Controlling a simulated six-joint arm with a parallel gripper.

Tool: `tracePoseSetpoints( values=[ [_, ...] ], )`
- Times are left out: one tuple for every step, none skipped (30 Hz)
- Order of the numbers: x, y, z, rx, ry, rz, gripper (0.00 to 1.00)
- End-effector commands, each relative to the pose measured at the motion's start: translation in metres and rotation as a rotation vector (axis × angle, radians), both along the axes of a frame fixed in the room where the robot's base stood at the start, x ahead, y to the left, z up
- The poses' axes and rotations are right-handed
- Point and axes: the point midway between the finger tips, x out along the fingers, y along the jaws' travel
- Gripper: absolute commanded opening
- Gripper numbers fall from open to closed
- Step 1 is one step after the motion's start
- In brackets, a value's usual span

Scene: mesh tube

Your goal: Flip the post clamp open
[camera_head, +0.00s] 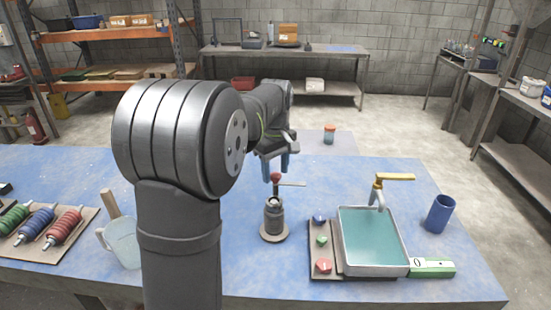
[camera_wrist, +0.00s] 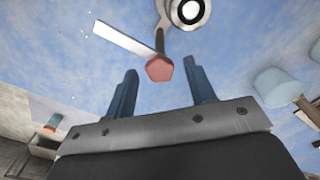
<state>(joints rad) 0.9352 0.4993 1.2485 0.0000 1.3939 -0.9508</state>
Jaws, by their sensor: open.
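The post clamp (camera_head: 273,218) stands upright on a round beige base in the middle of the blue table. It has a dark grey body, a red knob (camera_head: 276,177) on top and a thin pale flat bar (camera_head: 293,184) pointing right. My gripper (camera_head: 276,175) is right at the knob, with its two blue fingers pointing down. In the wrist view, my gripper (camera_wrist: 160,66) is open, and the red knob (camera_wrist: 160,69) lies in line with the gap between the fingertips. I cannot tell whether either finger touches it. The pale bar (camera_wrist: 123,39) extends to the upper left there.
Right of the clamp are a board with small knobs (camera_head: 323,267), a teal-filled tray (camera_head: 373,272), a yellow-handled tap (camera_head: 378,187) and a blue cup (camera_head: 439,213). A clear jug (camera_head: 124,243) and a board of coloured coils (camera_head: 45,232) are left. An orange-lidded jar (camera_head: 329,134) stands behind.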

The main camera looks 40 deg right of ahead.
Motion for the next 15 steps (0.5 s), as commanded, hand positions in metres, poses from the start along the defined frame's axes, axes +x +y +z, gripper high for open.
tracePoseSetpoints(
  values=[
    [0.000,0.000,0.003,-0.002,-0.001,0.000,0.50],
    [0.000,0.000,0.006,-0.002,-0.002,0.000,0.50],
    [0.001,-0.001,0.011,-0.004,-0.003,0.000,0.50],
    [0.001,-0.001,0.016,-0.004,-0.003,0.000,0.50],
    [0.000,-0.001,0.021,-0.004,-0.003,0.000,0.50],
    [0.000,-0.001,0.029,-0.005,-0.003,0.000,0.50],
    [0.000,-0.001,0.036,-0.005,-0.004,0.000,0.50],
    [0.001,-0.001,0.043,-0.005,-0.003,0.000,0.50],
    [0.001,-0.001,0.053,-0.006,-0.004,0.000,0.50],
    [0.000,-0.001,0.060,-0.004,-0.003,0.000,0.50],
    [0.001,-0.001,0.068,-0.005,-0.004,0.000,0.50],
    [0.001,-0.001,0.078,-0.005,-0.004,0.000,0.50],
    [0.000,-0.001,0.085,-0.004,-0.003,0.000,0.50],
    [0.001,-0.001,0.093,-0.005,-0.004,0.000,0.50],
    [0.001,-0.001,0.103,-0.005,-0.003,0.000,0.50]
  ],
)
